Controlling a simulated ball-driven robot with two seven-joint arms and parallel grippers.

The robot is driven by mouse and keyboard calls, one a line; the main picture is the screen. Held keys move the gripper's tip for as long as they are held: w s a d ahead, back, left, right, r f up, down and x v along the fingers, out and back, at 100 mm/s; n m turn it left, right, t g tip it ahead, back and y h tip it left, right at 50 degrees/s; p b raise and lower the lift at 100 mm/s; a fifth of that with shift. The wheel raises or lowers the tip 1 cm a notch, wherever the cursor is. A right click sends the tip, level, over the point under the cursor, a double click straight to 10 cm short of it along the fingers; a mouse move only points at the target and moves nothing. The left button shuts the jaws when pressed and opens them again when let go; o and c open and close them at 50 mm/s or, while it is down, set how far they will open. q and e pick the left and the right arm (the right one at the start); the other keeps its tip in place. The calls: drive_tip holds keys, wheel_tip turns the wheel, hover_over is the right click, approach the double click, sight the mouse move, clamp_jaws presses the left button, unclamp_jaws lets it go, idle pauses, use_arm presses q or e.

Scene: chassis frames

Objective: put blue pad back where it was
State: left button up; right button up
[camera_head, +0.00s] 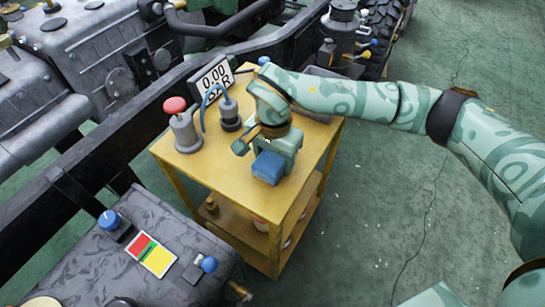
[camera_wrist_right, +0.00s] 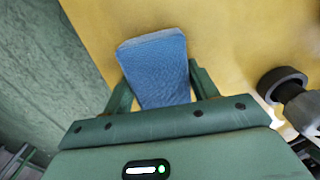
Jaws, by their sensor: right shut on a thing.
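The blue pad (camera_head: 268,168) is at the right gripper, over the front right part of the yellow cart top (camera_head: 230,182). My right gripper (camera_head: 275,158) is shut on the pad, pointing down at the cart. In the right wrist view the pad (camera_wrist_right: 157,65) sits between the two green fingers (camera_wrist_right: 162,88), with yellow surface behind it. I cannot tell whether the pad touches the cart top. My left gripper is not in view.
A red-knobbed device (camera_head: 183,125), a small grey device (camera_head: 230,115) with a blue hose and a display reading 0.00 (camera_head: 213,80) stand on the cart. A dark chassis rail (camera_head: 130,125) runs behind. Green floor (camera_head: 385,190) is clear at right.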

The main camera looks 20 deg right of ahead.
sight(273, 156)
drive_tip(key=shift+f, duration=0.1)
drive_tip(key=o, duration=0.9)
use_arm(q)
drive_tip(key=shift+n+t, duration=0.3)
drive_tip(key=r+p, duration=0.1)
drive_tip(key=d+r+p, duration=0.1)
drive_tip(key=p, duration=0.1)
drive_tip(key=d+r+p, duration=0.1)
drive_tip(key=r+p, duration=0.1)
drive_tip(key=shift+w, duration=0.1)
use_arm(e)
wheel_tip(273, 156, up, 12)
drive_tip(key=shift+r, duration=0.15)
